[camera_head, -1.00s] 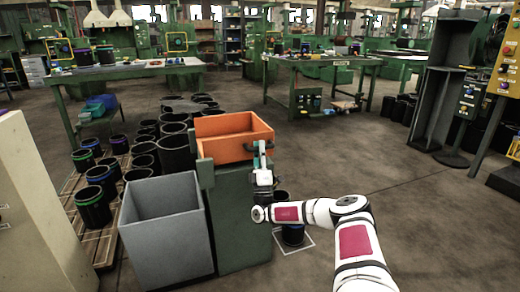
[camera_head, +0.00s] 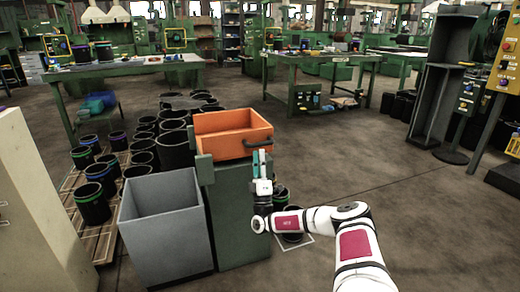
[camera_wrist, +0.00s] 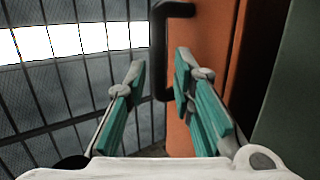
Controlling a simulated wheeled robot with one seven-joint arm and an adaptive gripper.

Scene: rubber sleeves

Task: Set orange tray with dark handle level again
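The orange tray (camera_head: 222,147) sits on top of a green cabinet (camera_head: 240,215), its near side showing its dark handle (camera_head: 258,143). In the head view the tray looks slightly tilted; I cannot tell how much. My gripper (camera_head: 262,160) points up just below the handle. In the wrist view the dark handle (camera_wrist: 158,50) stands out from the orange face (camera_wrist: 205,50). The fingers of my gripper (camera_wrist: 158,78) are spread, with the lower part of the handle near the right finger. Nothing is clamped between them.
A grey open bin (camera_head: 165,225) stands left of the cabinet. Several black sleeves (camera_head: 174,150) stand behind it on pallets. One sleeve (camera_head: 293,225) stands on the floor beside my arm.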

